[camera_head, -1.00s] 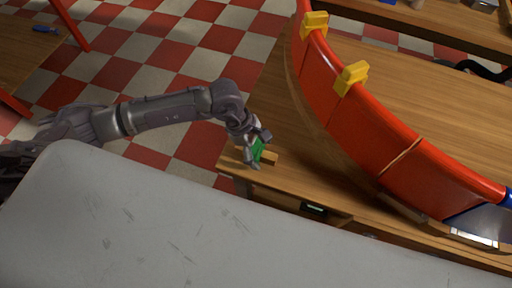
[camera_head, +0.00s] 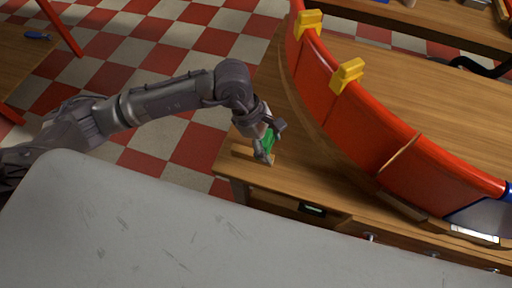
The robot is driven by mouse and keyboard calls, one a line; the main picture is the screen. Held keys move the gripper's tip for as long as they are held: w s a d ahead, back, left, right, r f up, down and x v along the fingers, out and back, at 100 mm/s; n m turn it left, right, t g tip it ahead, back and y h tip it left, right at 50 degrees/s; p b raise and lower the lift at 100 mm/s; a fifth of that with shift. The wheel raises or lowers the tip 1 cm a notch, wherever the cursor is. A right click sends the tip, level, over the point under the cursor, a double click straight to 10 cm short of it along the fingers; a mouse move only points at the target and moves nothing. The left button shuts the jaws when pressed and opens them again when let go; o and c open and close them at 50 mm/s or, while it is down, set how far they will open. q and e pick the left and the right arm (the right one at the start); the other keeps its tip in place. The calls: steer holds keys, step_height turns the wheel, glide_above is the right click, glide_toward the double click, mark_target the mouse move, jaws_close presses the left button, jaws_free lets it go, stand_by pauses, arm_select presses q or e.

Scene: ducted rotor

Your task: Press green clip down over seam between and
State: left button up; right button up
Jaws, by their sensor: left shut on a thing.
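The green clip (camera_head: 268,141) is held between the fingers of my left gripper (camera_head: 269,146), which is shut on it just above the near left corner of the wooden table. The large red curved duct ring (camera_head: 350,122) stands on the table to the right of the gripper, apart from it. Two yellow clips sit over its top edge, one at the far end (camera_head: 308,23) and one nearer (camera_head: 347,74). A bare seam (camera_head: 399,154) shows between red segments further right. A blue and grey segment (camera_head: 486,215) is at the right edge. My right gripper is not in view.
The wooden table (camera_head: 440,105) is mostly clear inside the ring. Another bench with a blue-handled tool (camera_head: 37,36) is at far left. Checkered floor lies between.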

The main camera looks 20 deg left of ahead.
arm_select(q)
steer(key=d+r+p, duration=0.1)
steer(key=d+r, duration=0.7)
steer(key=r, duration=0.2)
stand_by(0.5)
steer(key=shift+d+f, duration=0.1)
